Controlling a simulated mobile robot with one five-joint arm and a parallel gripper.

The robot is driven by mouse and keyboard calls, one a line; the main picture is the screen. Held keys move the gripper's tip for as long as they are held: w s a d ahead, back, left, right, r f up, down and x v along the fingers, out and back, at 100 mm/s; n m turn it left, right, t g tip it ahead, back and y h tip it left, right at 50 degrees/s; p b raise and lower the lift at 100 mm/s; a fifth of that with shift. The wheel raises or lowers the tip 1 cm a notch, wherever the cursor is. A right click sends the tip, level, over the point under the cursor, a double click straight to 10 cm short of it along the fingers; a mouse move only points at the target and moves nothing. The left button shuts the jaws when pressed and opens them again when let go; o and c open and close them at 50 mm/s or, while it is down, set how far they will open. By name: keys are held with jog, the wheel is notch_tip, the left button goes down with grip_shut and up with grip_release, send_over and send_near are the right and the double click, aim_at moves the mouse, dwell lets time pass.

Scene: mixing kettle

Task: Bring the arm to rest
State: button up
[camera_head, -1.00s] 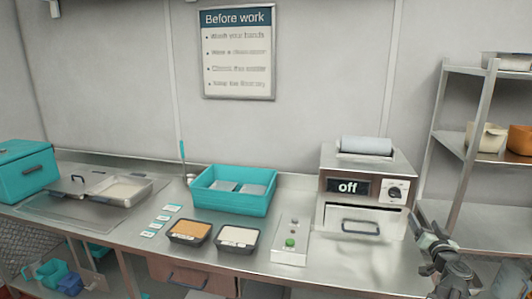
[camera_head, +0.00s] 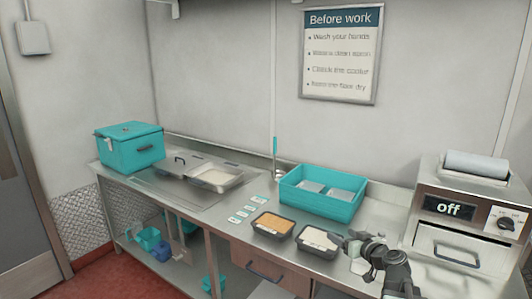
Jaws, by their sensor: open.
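My gripper (camera_head: 344,242) is at the lower right of the head view, on the dark grey arm. It is open, with nothing seen between its jaws. In the picture it overlaps the right edge of the small black tray of white contents (camera_head: 318,241); I cannot tell its height above the steel counter (camera_head: 215,222). Parts of the arm hide the counter between that tray and the machine reading "off" (camera_head: 450,208).
A teal bin (camera_head: 320,206) with packs inside stands behind the small trays. A teal box (camera_head: 130,149) and steel pans (camera_head: 212,178) are farther left.

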jog(key=s+a+f+n+g+y, duration=0.15)
jog(key=s+a+f+g, duration=0.35)
jog(key=a, duration=0.6)
jog(key=s+a+f+n+g, duration=0.25)
jog(key=a+f, duration=0.35)
jog(key=a, duration=0.6)
jog(key=s+d+f+m+g+h, duration=0.6)
jog(key=s+d, duration=0.2)
jog(key=s, duration=0.3)
jog(key=shift+s+g, duration=0.15)
jog(key=shift+g, duration=0.2)
